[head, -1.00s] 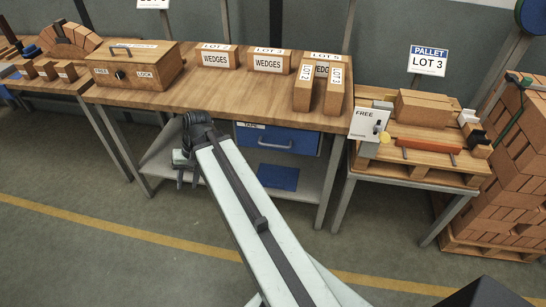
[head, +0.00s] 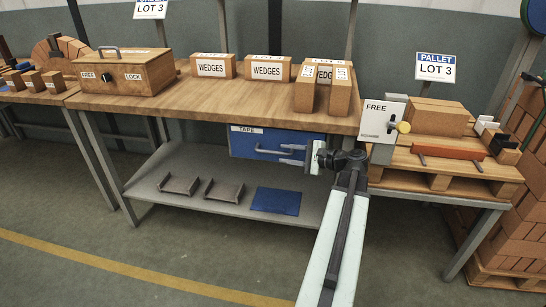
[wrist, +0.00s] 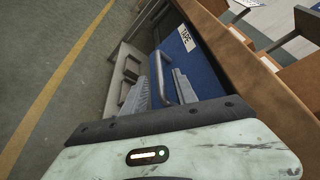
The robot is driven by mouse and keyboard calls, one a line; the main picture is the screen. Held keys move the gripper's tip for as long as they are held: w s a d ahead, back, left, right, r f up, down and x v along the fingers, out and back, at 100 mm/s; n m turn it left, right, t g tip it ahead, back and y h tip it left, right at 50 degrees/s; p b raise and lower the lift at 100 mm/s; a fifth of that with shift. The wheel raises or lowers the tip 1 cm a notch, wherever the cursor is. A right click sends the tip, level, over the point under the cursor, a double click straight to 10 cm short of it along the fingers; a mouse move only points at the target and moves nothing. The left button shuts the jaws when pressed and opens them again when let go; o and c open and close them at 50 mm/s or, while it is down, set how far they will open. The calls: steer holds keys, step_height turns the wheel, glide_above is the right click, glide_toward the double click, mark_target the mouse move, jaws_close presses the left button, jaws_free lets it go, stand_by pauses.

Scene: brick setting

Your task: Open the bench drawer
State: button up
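The bench drawer (head: 243,145) has a blue front marked TAPE and sits shut under the wooden bench top. Its grey bar handle (head: 268,150) stands out from the front; the right part is partly covered by my gripper. My gripper (head: 284,154) comes in from the right, with its two fingertips apart at the handle's right end. In the wrist view the drawer front (wrist: 197,66) is ahead, and the handle (wrist: 164,78) lies between my open fingers (wrist: 160,80). I cannot tell whether either finger touches it.
The bench top (head: 200,98) overhangs the drawer. Below, a grey shelf (head: 225,165) holds a blue plate (head: 276,201) and two brackets. To the right, a FREE panel (head: 383,118) and a pallet table (head: 440,172) stand close to my arm. Floor in front is clear.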

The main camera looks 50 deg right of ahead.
mark_target(277, 153)
steer(key=b+x, duration=0.1)
steer(key=x, duration=0.4)
steer(key=shift+w+a+f, duration=0.15)
steer(key=shift+w, duration=0.2)
jaws_close()
stand_by(0.9)
